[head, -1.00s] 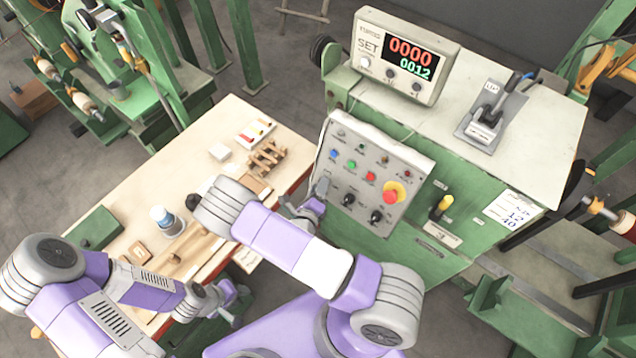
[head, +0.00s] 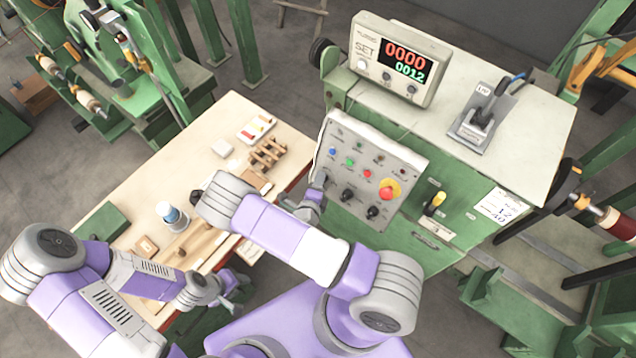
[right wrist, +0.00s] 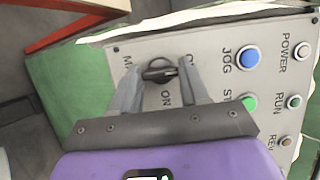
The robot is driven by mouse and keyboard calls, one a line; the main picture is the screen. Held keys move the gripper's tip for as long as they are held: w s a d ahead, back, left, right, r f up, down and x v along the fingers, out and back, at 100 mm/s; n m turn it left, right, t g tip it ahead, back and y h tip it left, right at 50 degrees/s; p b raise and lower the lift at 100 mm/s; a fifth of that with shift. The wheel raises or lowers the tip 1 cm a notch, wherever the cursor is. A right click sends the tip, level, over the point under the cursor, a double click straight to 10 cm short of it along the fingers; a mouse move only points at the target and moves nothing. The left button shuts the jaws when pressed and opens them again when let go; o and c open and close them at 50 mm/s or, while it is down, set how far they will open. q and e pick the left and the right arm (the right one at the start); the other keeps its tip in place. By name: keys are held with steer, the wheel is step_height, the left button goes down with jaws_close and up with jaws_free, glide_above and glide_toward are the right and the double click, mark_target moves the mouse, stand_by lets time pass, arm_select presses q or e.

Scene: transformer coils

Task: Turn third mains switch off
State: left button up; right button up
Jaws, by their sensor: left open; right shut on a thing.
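The grey control panel (head: 362,168) is on the front of the green machine. In the right wrist view a black rotary switch (right wrist: 158,72) sits on it, with "ON" beside it and the partly covered word starting with "M" at its left. My right gripper (head: 320,186) is at the panel's left edge. In its wrist view the fingers (right wrist: 160,80) are shut on the switch, one on each side; the setting is hard to read. My left gripper (head: 232,288) is open and empty near the bench's front right edge.
The display box (head: 400,62) stands on top, reading 0000 and 0012. The wooden bench (head: 170,185) holds small items.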

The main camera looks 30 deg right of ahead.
steer(key=o, duration=1.1)
steer(key=shift+c, duration=0.2)
steer(key=v, duration=0.7)
steer(key=shift+s+a+b, duration=0.2)
steer(key=shift+b, duration=0.1)
